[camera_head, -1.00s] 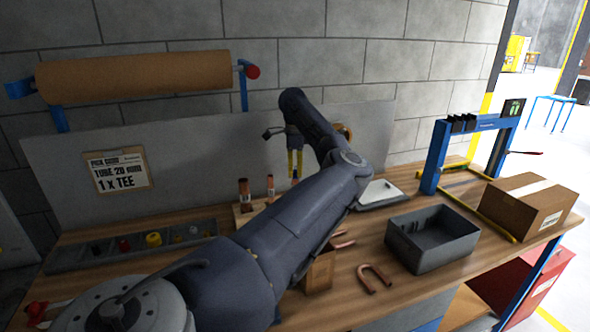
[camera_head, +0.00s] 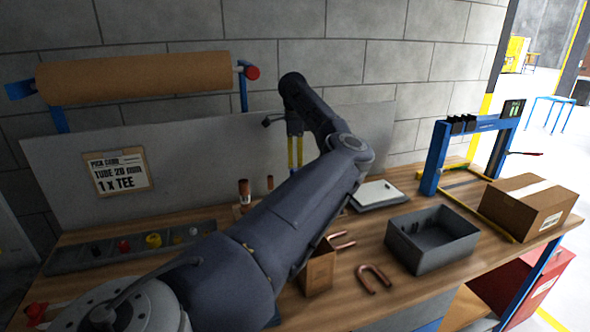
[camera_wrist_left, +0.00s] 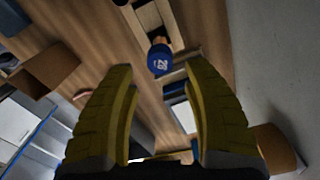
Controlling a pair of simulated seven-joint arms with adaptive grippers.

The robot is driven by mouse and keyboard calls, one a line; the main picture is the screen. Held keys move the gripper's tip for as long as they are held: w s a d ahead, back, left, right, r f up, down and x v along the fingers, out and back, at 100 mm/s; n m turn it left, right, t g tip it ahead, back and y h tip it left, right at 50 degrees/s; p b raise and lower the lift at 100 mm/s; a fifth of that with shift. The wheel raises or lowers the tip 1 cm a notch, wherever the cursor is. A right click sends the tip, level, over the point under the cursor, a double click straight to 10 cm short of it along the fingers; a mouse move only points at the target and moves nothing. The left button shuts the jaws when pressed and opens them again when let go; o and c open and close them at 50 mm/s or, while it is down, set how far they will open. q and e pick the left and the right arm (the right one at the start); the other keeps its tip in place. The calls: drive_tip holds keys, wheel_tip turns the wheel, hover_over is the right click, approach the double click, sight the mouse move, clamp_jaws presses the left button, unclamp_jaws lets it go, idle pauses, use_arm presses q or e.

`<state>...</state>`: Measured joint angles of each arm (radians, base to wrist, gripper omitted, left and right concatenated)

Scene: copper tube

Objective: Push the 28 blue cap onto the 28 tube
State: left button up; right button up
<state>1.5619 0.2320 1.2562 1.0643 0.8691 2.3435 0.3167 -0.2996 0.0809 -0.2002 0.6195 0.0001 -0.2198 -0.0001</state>
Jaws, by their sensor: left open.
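In the left wrist view a round blue cap (camera_wrist_left: 160,60) with a pale number on it sits at the end of a copper tube (camera_wrist_left: 158,41) in a wooden rack (camera_wrist_left: 153,18). I cannot tell how far the cap is on. My left gripper (camera_wrist_left: 159,72) is open, its yellow fingers on either side of the cap's line and apart from it. In the head view the left gripper (camera_head: 296,152) points down behind my arm. Two copper tubes (camera_head: 244,190) stand upright to its left; my arm hides most of the rack. My right gripper is not in view.
A grey sectioned tray (camera_head: 130,252) with coloured caps lies at left. A grey bin (camera_head: 432,238), a cardboard box (camera_head: 525,206), a blue press frame (camera_head: 437,157) and a copper U-bend (camera_head: 375,280) are at right. A white-topped device (camera_head: 378,194) lies behind my arm.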

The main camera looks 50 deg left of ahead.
sight(295, 170)
use_arm(q)
wheel_tip(295, 170, up, 7)
idle(0.4)
